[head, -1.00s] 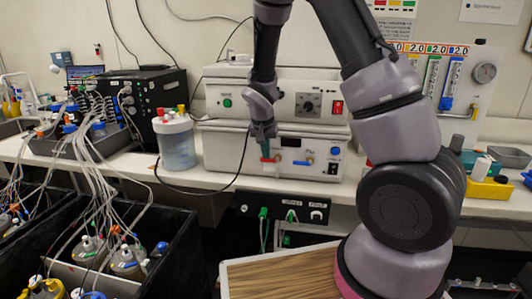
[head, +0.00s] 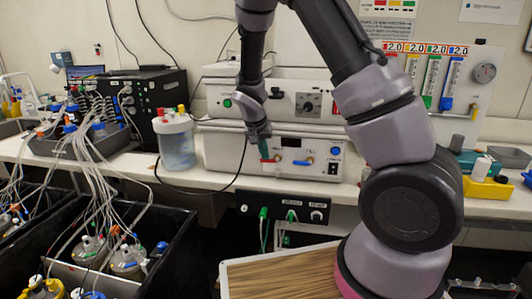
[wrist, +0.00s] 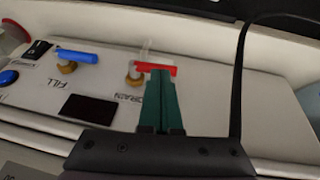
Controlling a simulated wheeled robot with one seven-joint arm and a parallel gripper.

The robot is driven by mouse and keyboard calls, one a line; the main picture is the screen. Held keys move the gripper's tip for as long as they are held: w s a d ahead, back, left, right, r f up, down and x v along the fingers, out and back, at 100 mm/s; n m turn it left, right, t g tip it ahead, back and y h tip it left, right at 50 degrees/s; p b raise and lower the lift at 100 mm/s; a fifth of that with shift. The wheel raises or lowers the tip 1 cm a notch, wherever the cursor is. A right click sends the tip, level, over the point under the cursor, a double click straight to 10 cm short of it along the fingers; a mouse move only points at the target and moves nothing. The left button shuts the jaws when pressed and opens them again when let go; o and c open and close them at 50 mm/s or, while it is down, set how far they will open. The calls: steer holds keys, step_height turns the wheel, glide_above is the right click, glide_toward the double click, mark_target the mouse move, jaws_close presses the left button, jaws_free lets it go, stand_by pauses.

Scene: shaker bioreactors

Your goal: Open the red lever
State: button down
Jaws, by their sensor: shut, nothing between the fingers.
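The red lever (head: 270,160) sits on the front panel of the lower white unit, left of a blue lever (head: 304,163). In the wrist view the red lever (wrist: 155,68) is on a brass fitting beside the label DRAIN. My gripper (head: 264,150) is shut, its green fingers pressed together with nothing between them. In the wrist view the fingertips (wrist: 162,74) overlap the red lever's end and partly hide it. They are at or very near the lever; contact cannot be told.
The blue lever (wrist: 77,57) lies beside the label FILL. A dark display (wrist: 88,108) is on the same panel. A black cable (wrist: 240,75) hangs close by the fingers. A lidded container (head: 176,142) stands left of the unit on the white bench.

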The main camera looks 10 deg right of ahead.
steer(key=f+g+h, duration=0.1)
steer(key=h, duration=0.2)
steer(key=f+n+g+h, duration=0.1)
steer(key=f+h, duration=0.1)
steer(key=h, duration=0.1)
steer(key=a+f+n+g+h, duration=0.1)
steer(key=f+h, duration=0.1)
steer(key=h, duration=0.1)
steer(key=shift+w+h, duration=0.25)
steer(key=shift+h, duration=0.15)
steer(key=h, duration=0.1)
steer(key=f+n+h, duration=0.1)
steer(key=h, duration=0.1)
steer(key=shift+s+d+f, duration=0.15)
steer(key=shift+d, duration=0.1)
steer(key=shift+a+r+g, duration=0.15)
steer(key=shift+r+g, duration=0.05)
steer(key=shift+g, duration=0.2)
